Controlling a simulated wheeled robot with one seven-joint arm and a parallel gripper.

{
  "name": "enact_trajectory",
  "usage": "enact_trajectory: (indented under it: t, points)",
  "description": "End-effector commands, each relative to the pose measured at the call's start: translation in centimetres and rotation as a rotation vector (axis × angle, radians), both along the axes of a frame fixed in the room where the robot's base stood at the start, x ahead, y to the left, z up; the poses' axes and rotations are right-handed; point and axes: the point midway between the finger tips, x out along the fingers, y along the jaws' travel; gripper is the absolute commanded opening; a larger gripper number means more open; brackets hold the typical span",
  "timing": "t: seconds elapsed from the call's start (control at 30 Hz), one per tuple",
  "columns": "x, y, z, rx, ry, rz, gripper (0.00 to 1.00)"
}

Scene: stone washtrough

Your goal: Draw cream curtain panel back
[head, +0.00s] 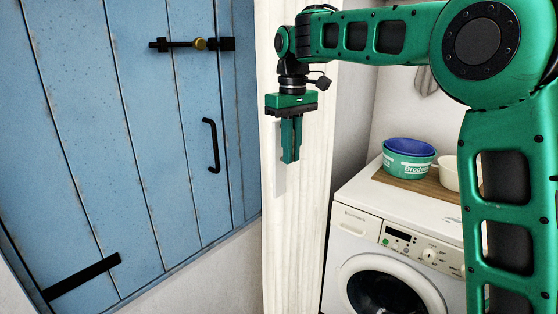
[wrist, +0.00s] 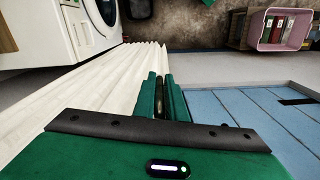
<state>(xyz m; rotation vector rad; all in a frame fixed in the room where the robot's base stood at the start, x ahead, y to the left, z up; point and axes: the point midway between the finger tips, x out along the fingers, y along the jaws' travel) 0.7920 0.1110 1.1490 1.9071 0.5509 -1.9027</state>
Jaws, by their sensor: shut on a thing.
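The cream curtain panel (head: 298,235) hangs in narrow folds between the blue door and the washing machine. It also shows in the wrist view (wrist: 90,98), running along the left of the fingers. My gripper (head: 290,158) points down in front of the panel, its green fingers close together at the panel's left part. In the wrist view my gripper (wrist: 160,82) is shut on the curtain's edge. The exact pinched spot is hidden between the fingers. A pale flat strip (head: 279,170) hangs just left of the fingers.
A blue plank door (head: 110,130) with black bolt and handle (head: 212,146) stands left. A white washing machine (head: 385,250) stands right, with bowls (head: 408,160) on a wooden board. A pink crate (wrist: 278,28) stands on the floor at the wrist view's upper right.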

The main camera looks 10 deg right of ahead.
Motion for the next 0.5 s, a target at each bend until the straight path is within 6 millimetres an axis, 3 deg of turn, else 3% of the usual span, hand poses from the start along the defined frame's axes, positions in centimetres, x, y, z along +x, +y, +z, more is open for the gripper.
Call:
enact_trajectory:
  t: [0.03, 0.2, 0.5]
  points:
    - [0.6, -1.1, -0.1, -0.003, 0.006, -0.012, 0.00]
    - [1.8, -2.6, -0.1, -0.004, 0.008, -0.011, 0.00]
    - [2.3, -3.3, -0.1, -0.005, 0.011, -0.013, 0.00]
